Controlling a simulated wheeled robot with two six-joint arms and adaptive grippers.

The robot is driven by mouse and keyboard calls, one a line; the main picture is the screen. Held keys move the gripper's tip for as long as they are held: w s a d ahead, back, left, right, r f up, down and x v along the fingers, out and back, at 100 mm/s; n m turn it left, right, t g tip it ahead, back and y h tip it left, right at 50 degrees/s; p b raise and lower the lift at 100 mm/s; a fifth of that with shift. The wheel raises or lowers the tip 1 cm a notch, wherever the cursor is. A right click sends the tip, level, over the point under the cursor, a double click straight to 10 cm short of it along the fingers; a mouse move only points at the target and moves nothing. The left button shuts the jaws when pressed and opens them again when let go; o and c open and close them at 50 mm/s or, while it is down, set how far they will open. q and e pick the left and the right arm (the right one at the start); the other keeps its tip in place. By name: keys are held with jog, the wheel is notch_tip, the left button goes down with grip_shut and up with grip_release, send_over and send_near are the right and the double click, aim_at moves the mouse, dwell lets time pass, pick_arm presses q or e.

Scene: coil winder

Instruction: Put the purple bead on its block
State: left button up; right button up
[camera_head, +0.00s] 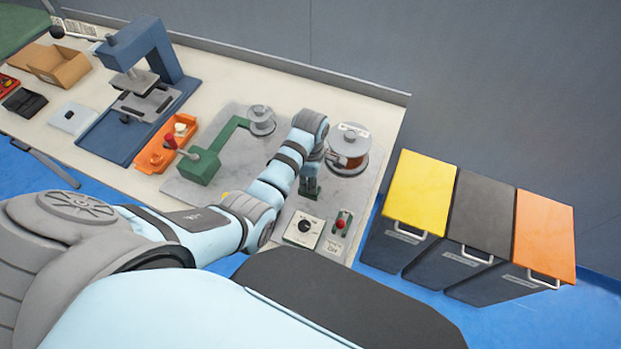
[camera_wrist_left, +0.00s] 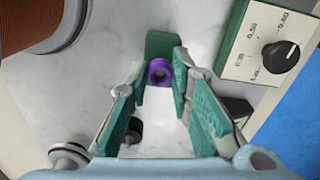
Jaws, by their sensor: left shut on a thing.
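The purple bead (camera_wrist_left: 159,72) is a small ring with a dark hole. In the left wrist view it sits between the fingertips of my left gripper (camera_wrist_left: 160,80), which is shut on it. A dark green block (camera_wrist_left: 163,44) stands just beyond the bead. The bead overlaps the block's near edge in this view, and I cannot tell whether they touch. My right gripper is not in view.
A dial panel (camera_head: 303,229) and a red-topped switch (camera_head: 342,221) are close to the gripper. A copper wire spool (camera_head: 349,146) stands behind it. A green crank arm (camera_head: 213,155), an orange tray (camera_head: 166,146) and a blue press (camera_head: 142,60) are to the left. Bins stand right of the table.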

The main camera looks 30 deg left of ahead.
pick_arm(q)
jog(key=shift+f+b, duration=0.3)
jog(key=shift+f, duration=0.25)
jog(key=o, duration=0.8)
jog(key=shift+r, duration=0.1)
jog(key=shift+c, duration=0.2)
notch_tip(320, 180, up, 8)
jog(key=shift+f, duration=0.25)
